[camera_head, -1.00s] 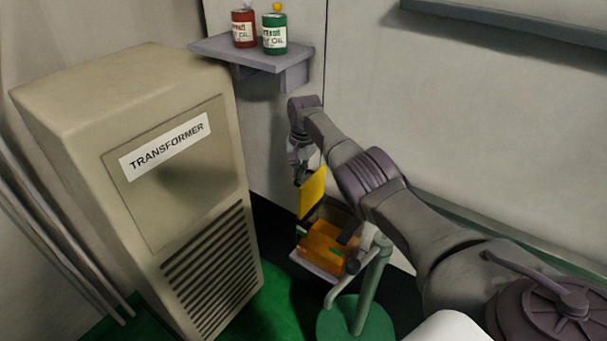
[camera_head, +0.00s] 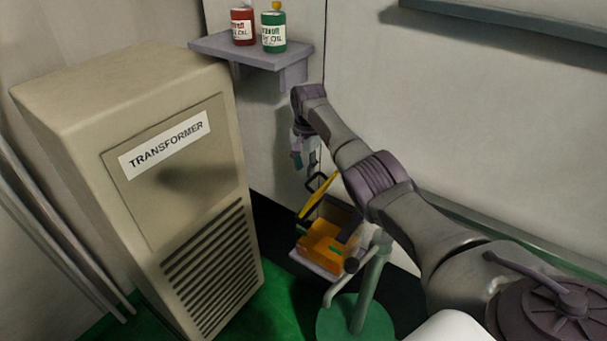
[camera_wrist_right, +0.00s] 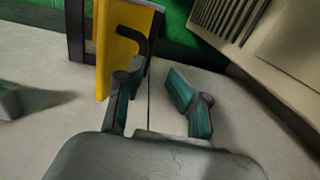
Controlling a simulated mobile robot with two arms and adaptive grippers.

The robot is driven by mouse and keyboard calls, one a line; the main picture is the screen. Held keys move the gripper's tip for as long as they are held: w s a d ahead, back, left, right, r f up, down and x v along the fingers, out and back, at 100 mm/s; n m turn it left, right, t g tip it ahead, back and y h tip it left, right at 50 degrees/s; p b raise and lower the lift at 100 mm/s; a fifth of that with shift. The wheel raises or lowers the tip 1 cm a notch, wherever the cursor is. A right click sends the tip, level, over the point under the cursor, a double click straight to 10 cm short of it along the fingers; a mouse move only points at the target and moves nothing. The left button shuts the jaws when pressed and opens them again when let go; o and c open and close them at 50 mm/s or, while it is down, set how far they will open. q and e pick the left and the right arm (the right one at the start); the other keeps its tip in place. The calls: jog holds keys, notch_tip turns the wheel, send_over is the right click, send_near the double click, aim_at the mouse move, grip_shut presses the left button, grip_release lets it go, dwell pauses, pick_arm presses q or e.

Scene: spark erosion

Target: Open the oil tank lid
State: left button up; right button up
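The oil tank (camera_head: 325,245) is an orange box low in the middle of the head view, beside the transformer. Its yellow lid (camera_head: 319,197) is raised, seen nearly edge-on, and leans up to the right above the tank. A dark bent handle (camera_head: 314,181) is on its upper side. My right gripper (camera_head: 305,160) is just above the lid. In the right wrist view the gripper (camera_wrist_right: 152,90) is open, with nothing between its fingers. The lid (camera_wrist_right: 118,50) and handle (camera_wrist_right: 132,38) are ahead of the left finger; whether they touch is unclear. My left gripper is out of view.
The beige transformer cabinet (camera_head: 205,190) stands left of the tank. A green post (camera_head: 372,280) with a bent arm stands at its front right. A wall shelf (camera_head: 240,48) holds red and green oil cans. The wall is close behind.

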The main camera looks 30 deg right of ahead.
notch_tip(320, 180, up, 8)
jog(key=shift+s, duration=0.15)
dwell(0.6)
